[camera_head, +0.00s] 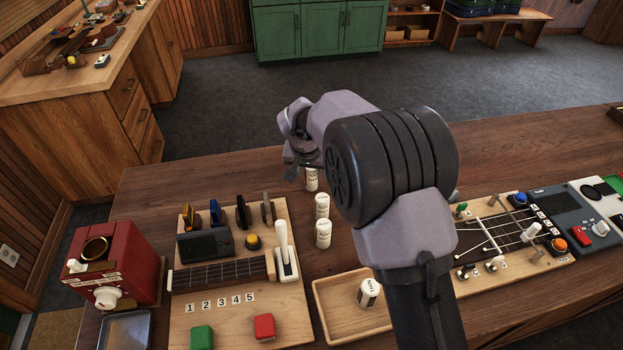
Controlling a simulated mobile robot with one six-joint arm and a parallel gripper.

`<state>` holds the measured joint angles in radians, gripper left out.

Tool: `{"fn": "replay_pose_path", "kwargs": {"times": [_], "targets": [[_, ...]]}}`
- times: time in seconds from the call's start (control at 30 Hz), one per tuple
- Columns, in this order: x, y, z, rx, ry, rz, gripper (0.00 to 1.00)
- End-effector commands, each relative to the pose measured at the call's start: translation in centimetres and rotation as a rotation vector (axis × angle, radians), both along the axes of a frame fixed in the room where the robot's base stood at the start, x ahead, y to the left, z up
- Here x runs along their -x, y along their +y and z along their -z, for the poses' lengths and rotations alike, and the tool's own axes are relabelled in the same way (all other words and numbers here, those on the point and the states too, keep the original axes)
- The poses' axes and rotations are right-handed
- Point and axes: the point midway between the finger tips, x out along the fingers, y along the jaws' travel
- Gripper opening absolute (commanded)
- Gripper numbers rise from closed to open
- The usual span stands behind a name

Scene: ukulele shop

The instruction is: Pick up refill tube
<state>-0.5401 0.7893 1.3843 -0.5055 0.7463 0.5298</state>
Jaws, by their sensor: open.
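Several small white tubes with printed labels stand on the wooden bench, left of my arm. One tube (312,180) is farthest back, just below my gripper, with its top hidden. A second tube (322,206) and a third tube (323,233) stand upright in front of it. Another labelled white tube (368,292) is in a shallow wooden tray (328,316). I cannot read which one is the refill tube. My gripper (304,170) is open and points down at the far tube. Its fingers are small and partly hidden, so I cannot tell if they touch the tube.
Left of the tubes is a wooden board (225,328) with a fretboard, white lever (286,252) and red and green blocks. A red machine (112,263) stands at far left. A stringed board (513,245) and grey console (567,217) are at right. The bench behind the arm is clear.

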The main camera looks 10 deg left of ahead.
Motion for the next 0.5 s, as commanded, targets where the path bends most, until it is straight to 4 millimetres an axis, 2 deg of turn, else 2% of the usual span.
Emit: {"fn": "replay_pose_path", "kwargs": {"times": [0.03,0.33,0.5], "targets": [[0.02,0.00,-0.06,0.000,0.000,0.000,0.58],[0.05,-0.01,-0.07,0.000,0.001,0.000,0.00],[0.05,-0.01,-0.08,0.000,0.001,0.000,0.00]]}}
